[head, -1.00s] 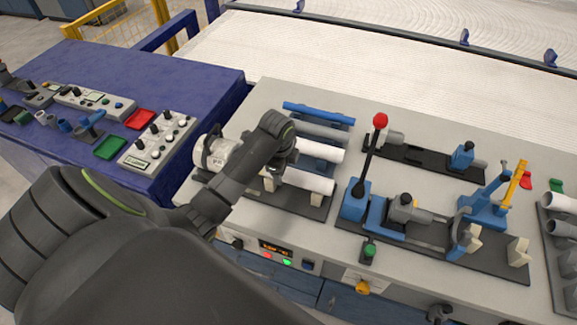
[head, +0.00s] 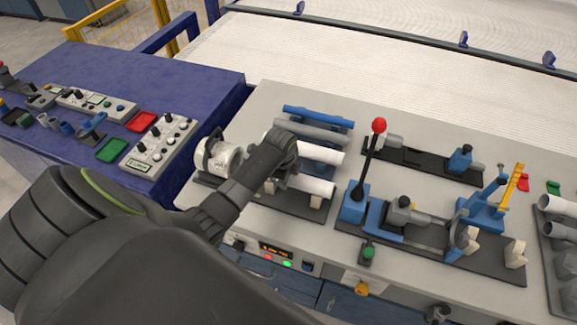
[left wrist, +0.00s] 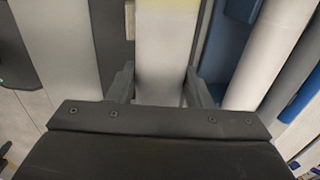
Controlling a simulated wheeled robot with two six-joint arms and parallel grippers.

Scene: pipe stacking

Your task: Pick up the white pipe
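Two white pipes lie side by side on the dark rack at the middle of the bench. The rear white pipe (head: 322,154) is clear of my gripper; it also shows at the right of the left wrist view (left wrist: 272,55). The front white pipe (head: 312,186) is partly hidden by my left arm in the head view. In the left wrist view, this front pipe (left wrist: 165,45) runs between the fingers of my left gripper (left wrist: 162,88). The fingers stand on either side of it, seemingly with slight gaps. My right gripper is not in view.
A grey pipe (head: 312,132) and a blue pipe (head: 318,113) lie behind the white ones. A red-knobbed lever (head: 379,126) rises to the right. A blue table (head: 200,75) with control boxes stands at left.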

